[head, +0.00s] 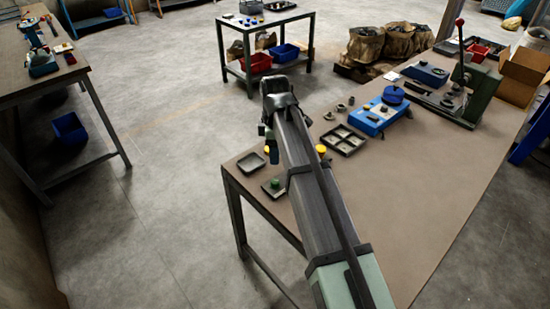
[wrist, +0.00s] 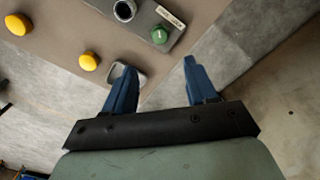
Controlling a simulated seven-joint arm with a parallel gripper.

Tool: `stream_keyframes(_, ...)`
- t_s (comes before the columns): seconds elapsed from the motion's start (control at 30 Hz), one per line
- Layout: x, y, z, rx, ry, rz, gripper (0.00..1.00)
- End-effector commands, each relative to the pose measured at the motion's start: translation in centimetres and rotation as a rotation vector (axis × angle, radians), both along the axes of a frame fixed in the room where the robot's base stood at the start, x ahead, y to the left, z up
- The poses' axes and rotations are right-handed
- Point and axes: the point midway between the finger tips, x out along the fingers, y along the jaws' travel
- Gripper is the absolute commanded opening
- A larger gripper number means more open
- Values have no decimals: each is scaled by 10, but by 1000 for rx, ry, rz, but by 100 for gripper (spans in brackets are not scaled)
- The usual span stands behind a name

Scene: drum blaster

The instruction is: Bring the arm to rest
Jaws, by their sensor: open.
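My arm (head: 315,195) reaches out over the left end of the brown workbench (head: 440,170). My gripper (head: 268,128) is at its far end, raised near the bench's left edge in the head view. In the wrist view my gripper (wrist: 157,68) shows two blue fingers spread wide apart. Nothing is between them. Below the fingers lie the bench corner and the grey floor. The arm hides part of the bench in the head view.
A grey dish (head: 250,164) and a dark plate with a green knob (head: 274,186) lie near the bench corner. A yellow knob (head: 321,150), a compartment tray (head: 343,140), a blue box (head: 375,117) and a lever press (head: 470,85) stand beyond. Open floor lies left.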

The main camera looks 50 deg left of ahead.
Motion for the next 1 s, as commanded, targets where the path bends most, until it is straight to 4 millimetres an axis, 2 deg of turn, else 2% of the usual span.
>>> stream_keyframes(0.2,0,0,8,-1,1,0,57)
stream_keyframes(0.77,1,-1,8,-1,-1,-2,57)
stream_keyframes(0.87,12,-5,5,2,-10,-25,57)
stream_keyframes(0.97,40,-18,-3,5,-34,-87,57)
stream_keyframes(1.0,56,-26,-7,8,-48,-121,57)
